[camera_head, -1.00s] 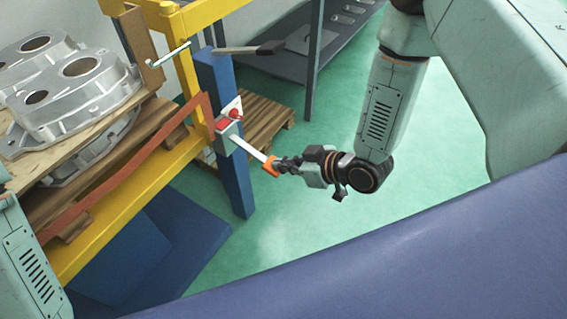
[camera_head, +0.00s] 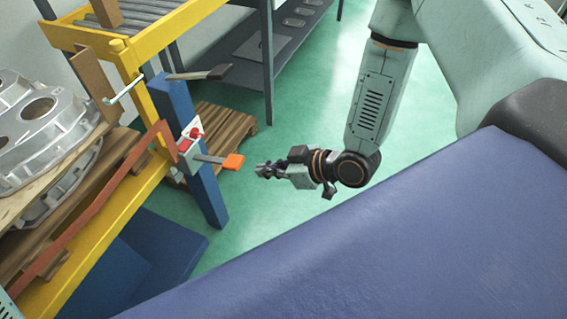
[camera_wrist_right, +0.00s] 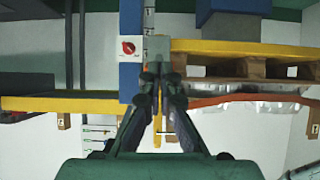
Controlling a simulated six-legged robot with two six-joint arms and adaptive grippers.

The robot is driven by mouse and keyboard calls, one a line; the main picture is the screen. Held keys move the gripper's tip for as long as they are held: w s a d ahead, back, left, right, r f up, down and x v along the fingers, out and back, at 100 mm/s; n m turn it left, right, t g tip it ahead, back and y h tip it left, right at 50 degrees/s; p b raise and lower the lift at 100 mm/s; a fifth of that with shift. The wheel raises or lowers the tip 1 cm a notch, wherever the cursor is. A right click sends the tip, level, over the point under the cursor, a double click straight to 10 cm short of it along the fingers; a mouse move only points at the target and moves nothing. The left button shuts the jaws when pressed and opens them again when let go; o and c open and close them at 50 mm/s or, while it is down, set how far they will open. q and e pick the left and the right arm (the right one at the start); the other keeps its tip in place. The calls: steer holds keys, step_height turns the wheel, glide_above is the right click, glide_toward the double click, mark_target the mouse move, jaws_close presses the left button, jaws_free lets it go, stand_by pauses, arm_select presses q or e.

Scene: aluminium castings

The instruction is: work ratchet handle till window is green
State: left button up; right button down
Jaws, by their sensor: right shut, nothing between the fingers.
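The ratchet handle is a pale bar with an orange grip (camera_head: 232,161), sticking out to the right from the ratchet unit on the blue post (camera_head: 206,192). A small red patch (camera_head: 184,145) shows on the unit's pale face; I take it for the window, and no green shows there. My right gripper (camera_head: 262,170) is shut and empty, just right of the orange grip with a small gap. In the right wrist view its closed fingers (camera_wrist_right: 160,84) point towards the post and grey unit. My left gripper is out of view.
A red knob (camera_head: 195,131) sits on a white plate above the handle. An orange-red strap (camera_head: 100,205) runs along the yellow frame (camera_head: 140,200). Castings (camera_head: 38,125) are stacked at left. A blue padded surface (camera_head: 370,240) fills the lower right. Green floor is clear behind my gripper.

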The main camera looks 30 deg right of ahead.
steer(key=p+v, duration=0.1)
steer(key=v, duration=0.3)
steer(key=shift+s+p, duration=0.15)
steer(key=shift+p, duration=0.25)
steer(key=shift+s, duration=0.1)
stand_by(0.4)
stand_by(0.8)
